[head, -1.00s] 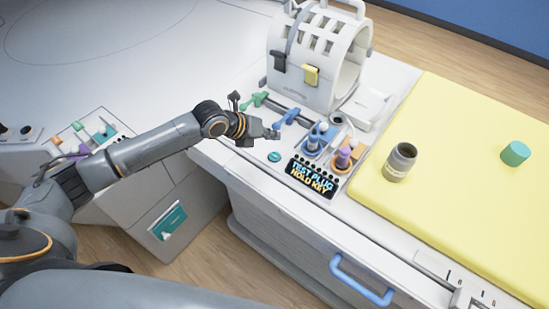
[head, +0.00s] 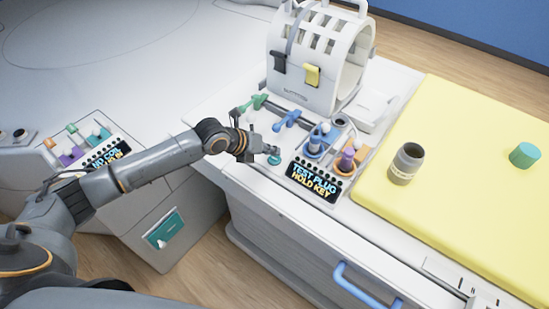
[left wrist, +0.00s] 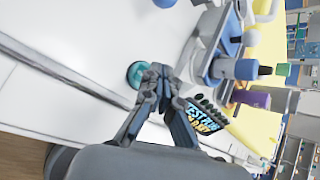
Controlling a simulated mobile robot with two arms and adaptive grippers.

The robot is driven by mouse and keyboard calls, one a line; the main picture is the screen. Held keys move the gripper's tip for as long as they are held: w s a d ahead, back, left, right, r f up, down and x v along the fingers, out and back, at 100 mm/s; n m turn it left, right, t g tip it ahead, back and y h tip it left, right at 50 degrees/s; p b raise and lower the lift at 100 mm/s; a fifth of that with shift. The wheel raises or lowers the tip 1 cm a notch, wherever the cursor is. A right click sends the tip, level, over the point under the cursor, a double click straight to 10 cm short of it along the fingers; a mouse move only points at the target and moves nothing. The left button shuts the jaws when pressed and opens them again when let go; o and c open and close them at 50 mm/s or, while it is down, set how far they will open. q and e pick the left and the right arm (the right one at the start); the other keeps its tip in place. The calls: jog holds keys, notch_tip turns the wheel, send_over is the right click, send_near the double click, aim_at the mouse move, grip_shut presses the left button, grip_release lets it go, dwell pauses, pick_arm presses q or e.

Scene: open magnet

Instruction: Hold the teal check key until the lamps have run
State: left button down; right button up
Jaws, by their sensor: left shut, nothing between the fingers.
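The teal check key (head: 275,159) is a round button on the white bench top, left of a black display (head: 314,182) that reads "TEST PLUG HOLD KEY". A row of small dark lamps (head: 322,169) runs along the display's upper edge. My left gripper (head: 271,150) is shut and empty, with its tips just above the key. In the left wrist view the shut fingertips (left wrist: 160,73) overlap the right edge of the teal key (left wrist: 135,74). I cannot tell whether they touch it. My right gripper is not in view.
A white open coil (head: 308,75) stands behind, with blue and green levers (head: 287,119) before it. Blue and orange sockets with plugs (head: 344,163) are right of the key. A grey jar (head: 406,163) and a teal cylinder (head: 525,155) rest on the yellow pad (head: 450,215).

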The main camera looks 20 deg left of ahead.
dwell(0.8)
pick_arm(q)
jog(key=shift+f, duration=0.1)
jog(key=shift+f+b, duration=0.3)
jog(key=shift+b, duration=0.1)
jog(key=shift+f+b, duration=0.4)
jog(key=shift+f, duration=0.1)
dwell(0.4)
dwell(1.9)
jog(key=shift+r, duration=0.1)
dwell(2.1)
jog(key=shift+r+p, duration=0.6)
jog(key=shift+r, duration=0.2)
